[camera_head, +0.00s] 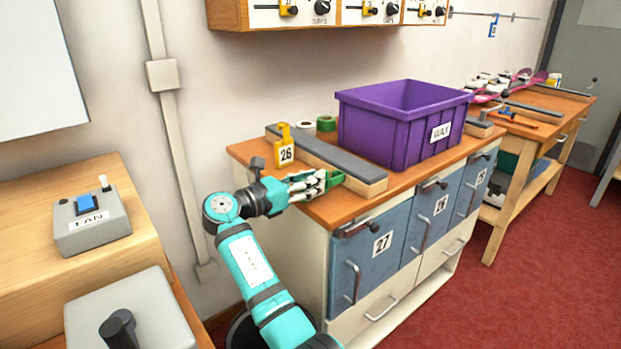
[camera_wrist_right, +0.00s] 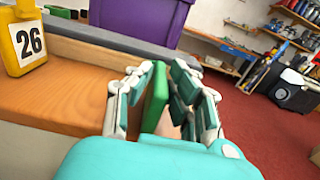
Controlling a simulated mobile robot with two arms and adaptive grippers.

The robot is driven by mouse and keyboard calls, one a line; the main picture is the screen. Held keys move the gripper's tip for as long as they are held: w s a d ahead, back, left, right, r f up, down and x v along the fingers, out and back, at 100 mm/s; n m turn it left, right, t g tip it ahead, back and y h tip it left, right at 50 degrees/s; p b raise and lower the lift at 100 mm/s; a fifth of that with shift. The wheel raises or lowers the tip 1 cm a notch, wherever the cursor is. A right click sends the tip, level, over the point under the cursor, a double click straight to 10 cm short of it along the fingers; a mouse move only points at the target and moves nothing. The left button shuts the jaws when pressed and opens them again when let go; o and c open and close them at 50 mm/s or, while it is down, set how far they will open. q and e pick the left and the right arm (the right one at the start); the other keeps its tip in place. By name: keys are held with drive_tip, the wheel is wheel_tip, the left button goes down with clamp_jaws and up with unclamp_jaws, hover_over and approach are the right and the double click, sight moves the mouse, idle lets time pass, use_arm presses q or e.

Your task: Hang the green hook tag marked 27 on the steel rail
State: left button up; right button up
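The green hook tag (camera_head: 333,179) is at the front left of the bench top; its number is not readable. In the right wrist view the green tag (camera_wrist_right: 155,98) shows nearly edge-on between the fingers. My right gripper (camera_head: 318,183) has its fingers closed in on both sides of it, and in the right wrist view the gripper (camera_wrist_right: 164,92) looks shut on it. The steel rail (camera_head: 530,17) is on the far back wall, with a blue tag (camera_head: 493,26) hanging from it. My left gripper is not in view.
A yellow tag marked 26 (camera_head: 285,147) stands near the green one. A grey-topped wooden bar (camera_head: 340,165) and a purple crate (camera_head: 385,135) are on the bench (camera_head: 335,209). A farther bench (camera_head: 570,103) holds tools. Red floor (camera_head: 530,270) lies clear in front.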

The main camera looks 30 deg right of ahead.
drive_tip(key=shift+o, duration=1.4)
drive_tip(key=shift+a+r, duration=0.15)
drive_tip(key=shift+a, duration=0.1)
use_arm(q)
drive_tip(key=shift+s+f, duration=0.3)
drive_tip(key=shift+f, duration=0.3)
use_arm(e)
drive_tip(key=a, duration=0.7)
drive_tip(key=shift+s, duration=0.3)
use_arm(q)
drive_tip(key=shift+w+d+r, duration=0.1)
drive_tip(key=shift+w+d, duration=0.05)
